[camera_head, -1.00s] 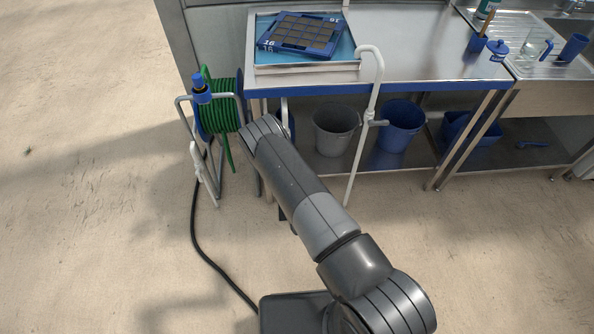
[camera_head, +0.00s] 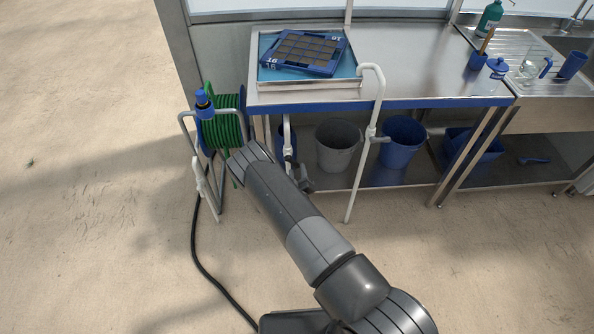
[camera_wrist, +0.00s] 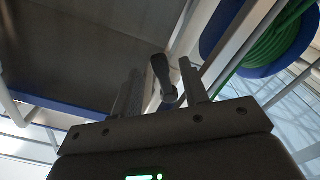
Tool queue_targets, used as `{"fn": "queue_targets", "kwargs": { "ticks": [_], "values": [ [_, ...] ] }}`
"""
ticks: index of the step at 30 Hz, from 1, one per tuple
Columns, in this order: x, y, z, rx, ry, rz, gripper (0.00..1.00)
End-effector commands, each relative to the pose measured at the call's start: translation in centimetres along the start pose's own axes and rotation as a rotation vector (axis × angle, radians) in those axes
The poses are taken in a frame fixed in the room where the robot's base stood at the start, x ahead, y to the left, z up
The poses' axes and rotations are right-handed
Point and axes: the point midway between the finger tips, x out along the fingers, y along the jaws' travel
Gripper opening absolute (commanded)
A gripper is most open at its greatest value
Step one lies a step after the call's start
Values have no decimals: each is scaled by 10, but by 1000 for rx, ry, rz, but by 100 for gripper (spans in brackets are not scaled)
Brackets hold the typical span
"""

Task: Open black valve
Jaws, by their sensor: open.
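The black valve (camera_wrist: 161,72) shows in the wrist view as a dark lever with a rounded lower end, in front of a pale pipe. My gripper (camera_wrist: 159,66) is open, with one finger on each side of the lever. The lever appears between the fingers in the picture; I cannot tell its depth or whether a finger touches it. In the head view, my arm covers much of this area below the table's left end. A small dark part shows beside the arm there, but I cannot tell whether it is valve or gripper.
A hose reel (camera_head: 222,133) with green hose stands left of the steel table (camera_head: 425,60). It is close on the right in the wrist view. A white standpipe (camera_head: 362,160) rises at the table front. A grey bucket (camera_head: 337,150) and a blue bucket (camera_head: 402,140) stand underneath.

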Motion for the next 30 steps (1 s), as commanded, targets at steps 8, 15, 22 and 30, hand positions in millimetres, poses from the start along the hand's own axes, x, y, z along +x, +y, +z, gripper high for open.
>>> {"fn": "queue_targets", "kwargs": {
  "ticks": [8, 15, 22, 30],
  "values": [
    [14, 0, 0, 0, 0, -2, 41],
    [14, 0, 0, 0, 0, -1, 36],
    [14, 0, 0, 0, 0, -1, 17],
    [14, 0, 0, 0, 0, -1, 0]
  ]
}}
